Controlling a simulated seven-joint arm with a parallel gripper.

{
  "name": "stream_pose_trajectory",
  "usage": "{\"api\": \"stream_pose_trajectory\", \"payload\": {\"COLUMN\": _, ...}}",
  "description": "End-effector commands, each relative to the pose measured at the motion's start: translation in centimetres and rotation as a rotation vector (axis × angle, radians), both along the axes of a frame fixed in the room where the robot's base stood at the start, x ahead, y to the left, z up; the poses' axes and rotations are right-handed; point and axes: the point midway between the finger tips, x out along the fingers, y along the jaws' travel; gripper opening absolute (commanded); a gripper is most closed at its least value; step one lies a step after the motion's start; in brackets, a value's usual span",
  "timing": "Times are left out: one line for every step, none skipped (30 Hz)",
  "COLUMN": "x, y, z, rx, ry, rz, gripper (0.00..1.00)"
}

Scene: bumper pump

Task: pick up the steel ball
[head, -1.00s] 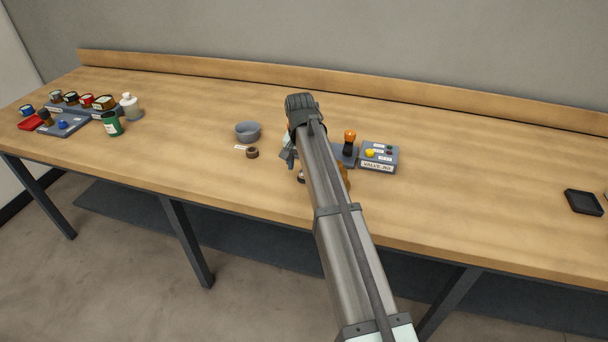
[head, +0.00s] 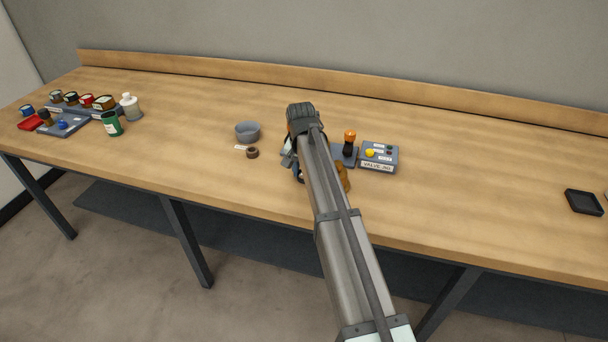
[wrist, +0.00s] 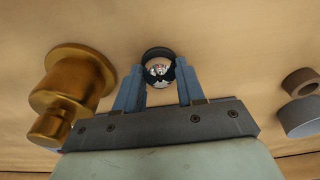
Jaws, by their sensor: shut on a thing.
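The steel ball (wrist: 159,70) is small, round and mirror-like. In the wrist view it sits between the two blue fingertips of my gripper (wrist: 160,80), which is shut on it. A dark ring (wrist: 157,52) shows around the ball's far side; I cannot tell whether the ball touches it. In the head view my arm hides the ball and most of my gripper.
A brass stepped piece (wrist: 75,85) stands close left of my gripper in the wrist view. The valve box (head: 379,157) and an orange-topped lever (head: 350,140) stand right. The far-right bench is mostly clear.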

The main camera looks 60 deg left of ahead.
Motion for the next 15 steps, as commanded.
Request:
{"api": "stream_pose_trajectory", "payload": {"x": -0.01, "y": 0.01, "z": 0.01, "rx": 0.001, "ry": 0.001, "rz": 0.0, "gripper": 0.13}}
{"api": "stream_pose_trajectory", "payload": {"x": -0.01, "y": 0.01, "z": 0.01, "rx": 0.001, "ry": 0.001, "rz": 0.0, "gripper": 0.1}}
{"api": "stream_pose_trajectory", "payload": {"x": -0.02, "y": 0.02, "z": 0.01, "rx": 0.001, "ry": 0.001, "rz": 0.0, "gripper": 0.06}}
{"api": "stream_pose_trajectory", "payload": {"x": -0.02, "y": 0.02, "z": 0.01, "rx": 0.001, "ry": 0.001, "rz": 0.0, "gripper": 0.03}}
{"api": "stream_pose_trajectory", "payload": {"x": -0.02, "y": 0.02, "z": 0.04, "rx": 0.001, "ry": 0.0, "rz": 0.0, "gripper": 0.01}}
{"api": "stream_pose_trajectory", "payload": {"x": -0.02, "y": 0.02, "z": 0.04, "rx": 0.001, "ry": 0.0, "rz": 0.0, "gripper": 0.01}}
{"api": "stream_pose_trajectory", "payload": {"x": -0.02, "y": 0.02, "z": 0.04, "rx": 0.001, "ry": 0.0, "rz": 0.0, "gripper": 0.01}}
{"api": "stream_pose_trajectory", "payload": {"x": -0.02, "y": 0.02, "z": 0.04, "rx": 0.001, "ry": 0.0, "rz": 0.0, "gripper": 0.01}}
{"api": "stream_pose_trajectory", "payload": {"x": -0.02, "y": 0.02, "z": 0.04, "rx": 0.001, "ry": 0.0, "rz": 0.0, "gripper": 0.01}}
{"api": "stream_pose_trajectory", "payload": {"x": -0.01, "y": 0.03, "z": 0.05, "rx": 0.001, "ry": 0.0, "rz": 0.0, "gripper": 0.01}}
{"api": "stream_pose_trajectory", "payload": {"x": -0.01, "y": 0.03, "z": 0.08, "rx": 0.001, "ry": 0.0, "rz": 0.0, "gripper": 0.01}}
{"api": "stream_pose_trajectory", "payload": {"x": -0.02, "y": 0.04, "z": 0.19, "rx": 0.001, "ry": 0.0, "rz": 0.0, "gripper": 0.01}}
{"api": "stream_pose_trajectory", "payload": {"x": -0.01, "y": 0.05, "z": 0.35, "rx": 0.001, "ry": 0.0, "rz": 0.0, "gripper": 0.01}}
{"api": "stream_pose_trajectory", "payload": {"x": -0.01, "y": 0.07, "z": 0.57, "rx": 0.001, "ry": 0.0, "rz": 0.0, "gripper": 0.01}}
{"api": "stream_pose_trajectory", "payload": {"x": 0.0, "y": 0.09, "z": 0.95, "rx": 0.002, "ry": -0.001, "rz": 0.0, "gripper": 0.01}}
